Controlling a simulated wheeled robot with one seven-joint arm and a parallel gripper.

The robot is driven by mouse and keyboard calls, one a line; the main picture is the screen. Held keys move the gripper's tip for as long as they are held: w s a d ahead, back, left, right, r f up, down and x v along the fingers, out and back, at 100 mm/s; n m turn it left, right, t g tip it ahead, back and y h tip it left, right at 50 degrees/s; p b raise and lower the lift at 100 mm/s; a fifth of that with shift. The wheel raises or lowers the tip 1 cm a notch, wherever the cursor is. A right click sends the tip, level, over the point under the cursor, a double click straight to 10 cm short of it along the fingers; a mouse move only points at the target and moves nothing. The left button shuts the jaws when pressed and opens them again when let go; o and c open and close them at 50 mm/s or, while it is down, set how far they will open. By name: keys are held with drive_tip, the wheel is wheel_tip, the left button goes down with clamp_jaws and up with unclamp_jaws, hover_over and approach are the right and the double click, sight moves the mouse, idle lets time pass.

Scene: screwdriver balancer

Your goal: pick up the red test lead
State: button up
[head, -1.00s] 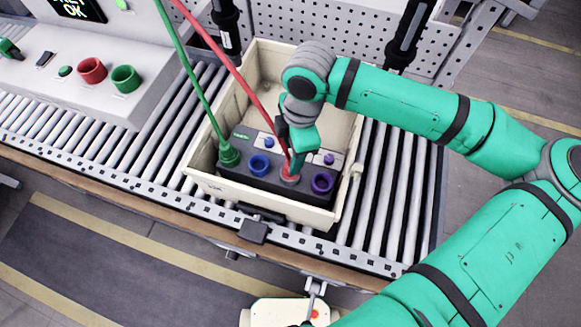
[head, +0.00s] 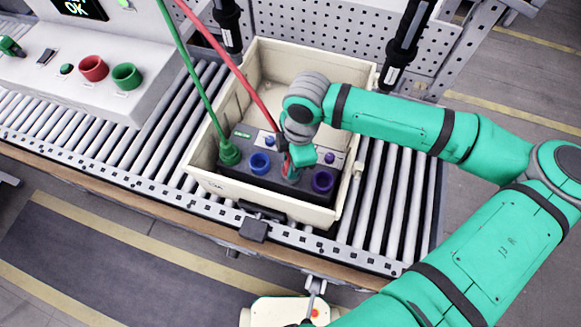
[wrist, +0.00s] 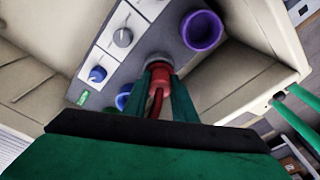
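The red test lead (head: 238,80) runs down from the top of the head view to the dark tester block in the cream bin. Its red plug (wrist: 161,73) stands at a grey round socket in the wrist view. My gripper (head: 291,168) is low over the block, pointing down at this plug. In the wrist view my green fingers (wrist: 162,80) stand on either side of the red plug, close to it. I cannot tell whether they press on it. In the head view the gripper hides most of the plug.
The cream bin (head: 209,185) sits on a roller conveyor, its walls around my gripper. A green lead's plug (head: 229,153), a blue socket (head: 260,163) and a purple socket (head: 323,181) are on the block. A console (head: 110,45) with red and green cups stands left.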

clamp_jaws()
drive_tip(key=shift+r, duration=0.1)
